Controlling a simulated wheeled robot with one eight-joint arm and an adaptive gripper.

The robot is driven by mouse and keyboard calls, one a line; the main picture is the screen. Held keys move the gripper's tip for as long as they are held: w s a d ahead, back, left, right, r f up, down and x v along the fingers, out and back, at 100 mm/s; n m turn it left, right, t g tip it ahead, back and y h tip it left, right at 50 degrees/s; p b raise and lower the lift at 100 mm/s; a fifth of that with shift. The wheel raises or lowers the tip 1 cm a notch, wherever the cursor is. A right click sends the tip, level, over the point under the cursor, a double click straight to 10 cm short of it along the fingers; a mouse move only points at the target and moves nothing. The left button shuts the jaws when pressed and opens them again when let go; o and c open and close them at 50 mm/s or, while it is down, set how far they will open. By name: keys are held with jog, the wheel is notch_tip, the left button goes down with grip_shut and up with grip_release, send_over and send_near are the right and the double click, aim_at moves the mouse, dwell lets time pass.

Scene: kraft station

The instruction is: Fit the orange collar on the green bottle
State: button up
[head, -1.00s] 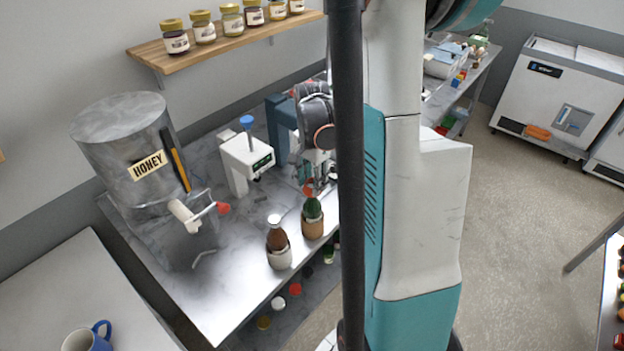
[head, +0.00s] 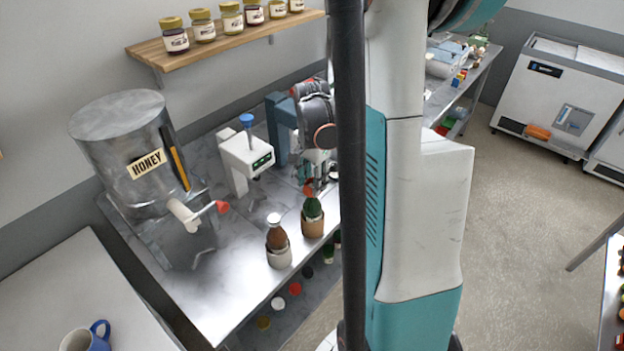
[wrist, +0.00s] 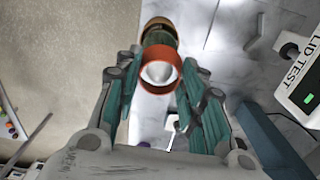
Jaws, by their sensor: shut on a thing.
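The orange collar (wrist: 148,88) is a ring held between the fingertips of my gripper (wrist: 158,84) in the wrist view. A pale surface shows through its hole; I cannot tell what it is. In the head view, a small part of the collar (head: 308,190) shows below my gripper (head: 314,178). The green bottle (head: 312,208) stands upright at the table's front edge, in a tan sleeve. It lies just beyond the collar in the wrist view, its green part (wrist: 160,40) partly hidden by the ring. The collar looks apart from the bottle.
A brown bottle (head: 277,240) in a white sleeve stands left of the green one. A white lid tester (head: 245,160) stands behind, also at right in the wrist view (wrist: 300,75). A honey tank (head: 125,150) with a red-knobbed tap is at left. My column hides the table's right side.

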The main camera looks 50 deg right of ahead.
jog(key=shift+f+b, duration=1.05)
jog(key=shift+f, duration=0.15)
dwell(0.3)
jog(key=o, duration=0.8)
jog(key=shift+o, duration=0.8)
jog(key=o, duration=0.5)
jog(key=shift+c, duration=0.2)
jog(key=shift+r+p, duration=0.95)
jog(key=shift+r, duration=0.65)
jog(key=shift+r+p, duration=1.8)
jog(key=shift+r, duration=1.15)
